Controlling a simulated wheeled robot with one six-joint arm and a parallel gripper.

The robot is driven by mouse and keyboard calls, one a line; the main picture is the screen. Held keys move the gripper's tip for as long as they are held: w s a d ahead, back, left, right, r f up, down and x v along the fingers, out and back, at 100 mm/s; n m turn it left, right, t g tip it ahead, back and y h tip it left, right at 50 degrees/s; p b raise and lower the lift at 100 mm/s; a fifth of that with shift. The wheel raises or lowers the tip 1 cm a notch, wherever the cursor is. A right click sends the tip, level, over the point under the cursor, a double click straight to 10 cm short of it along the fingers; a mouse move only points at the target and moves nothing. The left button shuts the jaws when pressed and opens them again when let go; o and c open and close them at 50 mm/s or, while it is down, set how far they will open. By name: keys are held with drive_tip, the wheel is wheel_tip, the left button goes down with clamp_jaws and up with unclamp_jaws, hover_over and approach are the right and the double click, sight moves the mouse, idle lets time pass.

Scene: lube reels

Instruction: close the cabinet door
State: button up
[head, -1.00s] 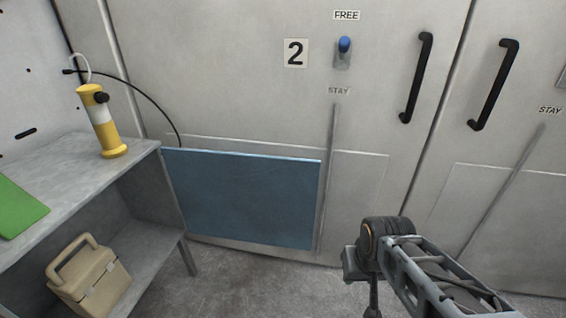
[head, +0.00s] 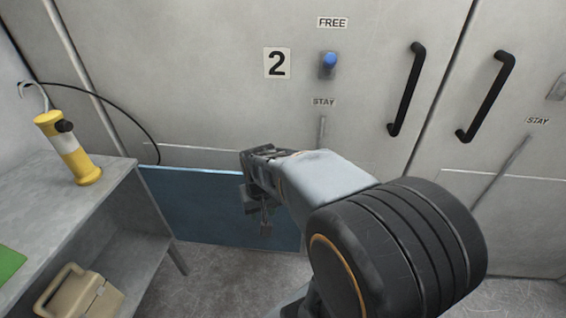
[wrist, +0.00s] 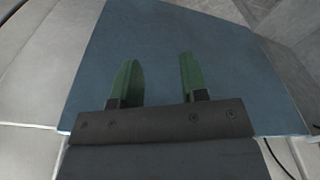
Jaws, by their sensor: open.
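A flat blue panel (head: 200,205), which looks like a low cabinet door, stands in front of the grey wall in the head view. I cannot tell how far it stands out from the wall. My gripper (head: 262,215) is in front of its right part, and my arm hides its lower right area. In the wrist view the blue panel (wrist: 225,75) fills the middle. My gripper (wrist: 158,62) has two green fingers spread apart with nothing between them. Whether the fingertips touch the panel cannot be told.
A grey shelf unit (head: 65,215) stands at the left with a yellow and white lamp (head: 68,148) on top and a beige case (head: 80,293) below. Tall grey doors bear black handles (head: 406,90) and a blue-knobbed lever (head: 329,62). Floor shows between shelf and arm.

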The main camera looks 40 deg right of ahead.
drive_tip(key=w+d+r+m+g+p, duration=0.1)
drive_tip(key=w+d+r+m+p, duration=0.3)
drive_tip(key=d+p, duration=0.3)
drive_tip(key=w+d+r+m+p, duration=0.3)
drive_tip(key=d+r+p, duration=0.2)
drive_tip(key=d+p, duration=0.15)
wheel_tip(320, 180, down, 13)
drive_tip(key=d+b, duration=0.1)
drive_tip(key=b, duration=0.1)
drive_tip(key=shift+d+b, duration=0.2)
drive_tip(key=shift+b, duration=0.1)
drive_tip(key=shift+f, duration=0.1)
clamp_jaws()
